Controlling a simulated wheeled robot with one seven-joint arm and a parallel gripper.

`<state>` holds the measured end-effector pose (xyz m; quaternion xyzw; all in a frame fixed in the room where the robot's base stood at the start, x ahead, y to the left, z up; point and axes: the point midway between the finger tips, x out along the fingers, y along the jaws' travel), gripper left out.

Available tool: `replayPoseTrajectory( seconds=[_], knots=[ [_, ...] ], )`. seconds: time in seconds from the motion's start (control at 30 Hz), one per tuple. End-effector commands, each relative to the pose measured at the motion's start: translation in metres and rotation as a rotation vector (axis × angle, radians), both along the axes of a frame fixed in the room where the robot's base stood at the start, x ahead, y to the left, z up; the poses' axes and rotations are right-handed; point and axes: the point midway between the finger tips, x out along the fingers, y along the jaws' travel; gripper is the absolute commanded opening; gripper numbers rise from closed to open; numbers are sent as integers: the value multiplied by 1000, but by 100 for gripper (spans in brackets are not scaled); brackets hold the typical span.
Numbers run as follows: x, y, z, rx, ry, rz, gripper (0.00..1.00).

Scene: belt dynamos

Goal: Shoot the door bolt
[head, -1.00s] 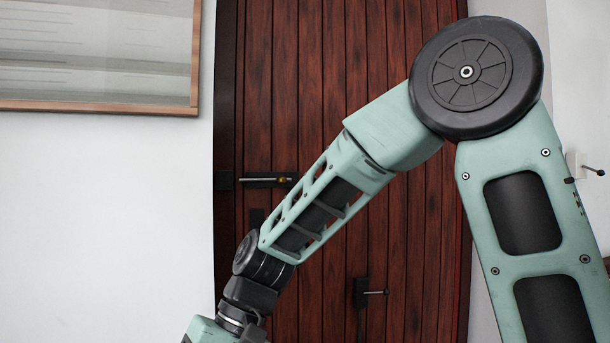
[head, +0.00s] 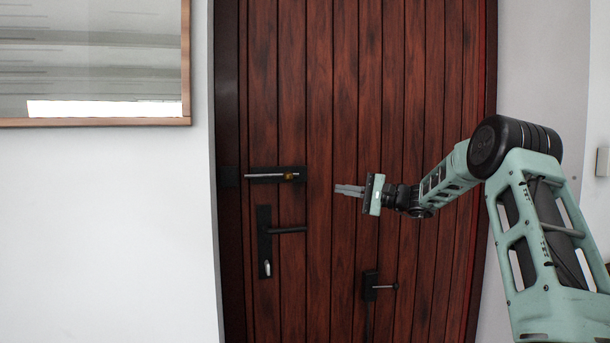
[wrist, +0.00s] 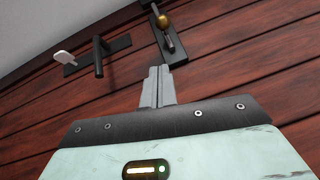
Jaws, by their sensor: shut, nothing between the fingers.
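The door bolt is a silver rod (head: 262,177) on a black plate (head: 300,170), with a brass knob (head: 290,177) near its right end. The rod lies level, and its left end appears to stop just short of a dark keeper (head: 228,178) on the door frame. In the wrist view the brass knob (wrist: 163,20) sits ahead of the fingertips, at the top of the picture. My gripper (head: 338,189) is shut and empty, pointing left, to the right of the knob and slightly lower. It also shows in the wrist view (wrist: 160,70), apart from the knob.
A black lever handle (head: 290,230) on a tall plate is below the bolt, with a silver cylinder under it. A smaller black fitting with a pin (head: 378,286) is low on the wooden door (head: 335,80). A framed panel (head: 187,60) hangs on the left wall.

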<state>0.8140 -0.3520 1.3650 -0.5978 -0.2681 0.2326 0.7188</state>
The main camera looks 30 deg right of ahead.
Motion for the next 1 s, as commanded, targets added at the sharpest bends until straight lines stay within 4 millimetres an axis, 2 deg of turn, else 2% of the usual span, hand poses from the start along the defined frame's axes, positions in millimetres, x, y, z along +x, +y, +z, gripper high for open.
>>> replayPoseTrajectory(
  seconds=[0.03,0.13,0.5,0.67,1.0],
  knots=[
    [-1,-10,4,8,-14,-16,0],
    [-2,-18,6,15,-27,-29,0],
    [0,-15,7,15,-26,-27,0],
    [13,-3,12,16,-25,-24,0],
    [66,41,23,16,-26,-23,0]
  ],
)
